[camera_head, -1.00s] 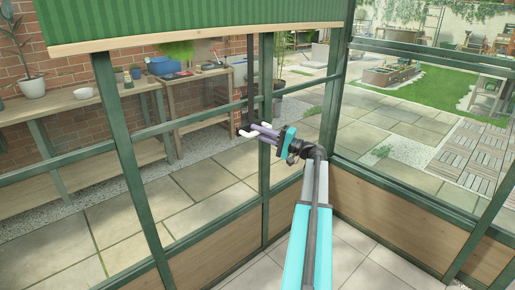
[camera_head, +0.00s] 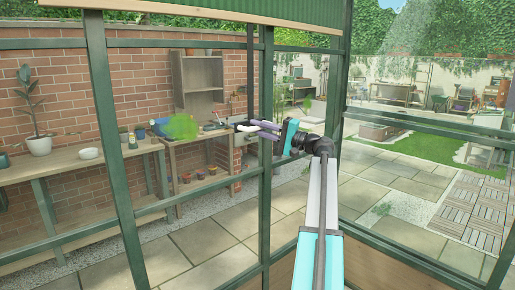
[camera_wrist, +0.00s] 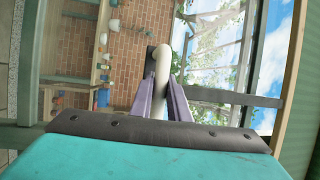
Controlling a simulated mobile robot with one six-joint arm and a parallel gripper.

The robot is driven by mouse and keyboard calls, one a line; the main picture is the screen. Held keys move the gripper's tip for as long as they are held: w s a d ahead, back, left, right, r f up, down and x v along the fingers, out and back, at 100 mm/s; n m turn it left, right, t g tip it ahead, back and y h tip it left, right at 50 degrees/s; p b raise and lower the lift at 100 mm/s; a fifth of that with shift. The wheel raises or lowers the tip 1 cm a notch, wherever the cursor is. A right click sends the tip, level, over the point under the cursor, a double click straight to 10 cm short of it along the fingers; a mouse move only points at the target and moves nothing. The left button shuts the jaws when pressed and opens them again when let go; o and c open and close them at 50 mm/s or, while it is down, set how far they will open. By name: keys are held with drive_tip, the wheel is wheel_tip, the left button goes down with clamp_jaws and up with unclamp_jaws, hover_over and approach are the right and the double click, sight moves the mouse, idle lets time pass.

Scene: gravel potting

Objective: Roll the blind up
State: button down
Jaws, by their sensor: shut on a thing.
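The green blind (camera_head: 300,8) shows as a short strip at the top of the head view. Its pale wooden bottom bar (camera_head: 200,17) runs along its lower edge. A thin dark rod (camera_head: 250,70) hangs beside the green window post. My gripper (camera_head: 248,127) is at its lower end, against the window frame. In the wrist view, my purple fingers are shut on a bent cream crank handle (camera_wrist: 161,62), whose curved top stands out beyond the fingertips. The handle's white end (camera_head: 238,124) also shows in the head view. The top of the blind is out of view.
Green window frame posts (camera_head: 265,170) stand close around my arm. Beyond the glass are a wooden bench (camera_head: 60,170) with pots, a brick wall (camera_head: 60,90) and a paved yard. The open room is on my side of the frame.

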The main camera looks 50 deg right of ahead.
wheel_tip(320, 180, up, 20)
drive_tip(key=p, duration=0.4)
drive_tip(key=shift+r, duration=0.2)
drive_tip(key=shift+d+r, duration=0.1)
drive_tip(key=c, duration=1.8)
unclamp_jaws()
drive_tip(key=shift+o, duration=0.6)
drive_tip(key=shift+f, duration=0.2)
drive_tip(key=shift+s, duration=0.1)
drive_tip(key=b+v, duration=0.2)
drive_tip(key=v, duration=1.1)
drive_tip(key=shift+s, duration=0.3)
